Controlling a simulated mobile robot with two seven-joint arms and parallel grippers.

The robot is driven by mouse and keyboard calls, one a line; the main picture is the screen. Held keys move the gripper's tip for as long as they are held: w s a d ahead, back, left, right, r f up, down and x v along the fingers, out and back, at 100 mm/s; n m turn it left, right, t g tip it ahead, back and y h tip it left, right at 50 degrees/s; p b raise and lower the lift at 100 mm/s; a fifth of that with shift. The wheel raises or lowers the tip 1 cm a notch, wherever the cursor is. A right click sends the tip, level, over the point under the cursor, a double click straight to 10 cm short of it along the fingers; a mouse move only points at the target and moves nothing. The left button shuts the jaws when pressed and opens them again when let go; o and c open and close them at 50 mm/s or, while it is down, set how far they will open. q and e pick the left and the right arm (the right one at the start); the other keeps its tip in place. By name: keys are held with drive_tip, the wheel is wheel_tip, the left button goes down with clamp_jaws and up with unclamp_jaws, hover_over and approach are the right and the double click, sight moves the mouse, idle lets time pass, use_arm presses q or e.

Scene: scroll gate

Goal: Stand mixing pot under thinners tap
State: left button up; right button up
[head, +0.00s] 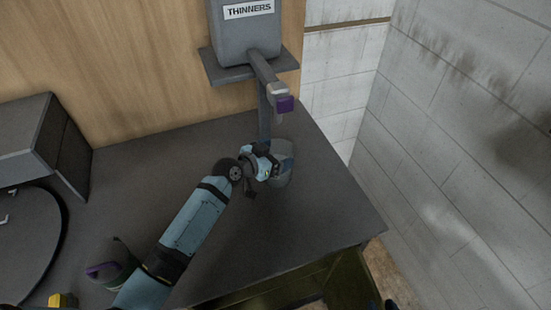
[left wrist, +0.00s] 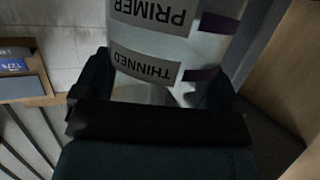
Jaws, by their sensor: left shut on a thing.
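The thinners tank (head: 245,30), a grey box labelled THINNERS, stands on a bracket against the wooden panel. Its tap (head: 285,103) points forward over the bench and has a purple end. The mixing pot (head: 283,168), a pale see-through pot, is below the tap near the bench's right edge. My left gripper (head: 266,165) is shut on the pot's near side. In the left wrist view the pot (left wrist: 160,45) fills the space between the fingers, with PRIMER and THINNED labels and purple marks upside down. I cannot tell whether the pot's base touches the bench.
The dark bench top (head: 310,240) is clear in front and right of the pot. A grey box (head: 40,145), a dark round disc (head: 25,245) and a grey item with a purple part (head: 110,265) are at left. A block wall (head: 450,150) rises beyond the right edge.

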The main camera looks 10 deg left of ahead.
use_arm(q)
drive_tip(key=shift+f, duration=0.95)
drive_tip(key=shift+f, duration=0.1)
drive_tip(key=o, duration=1.3)
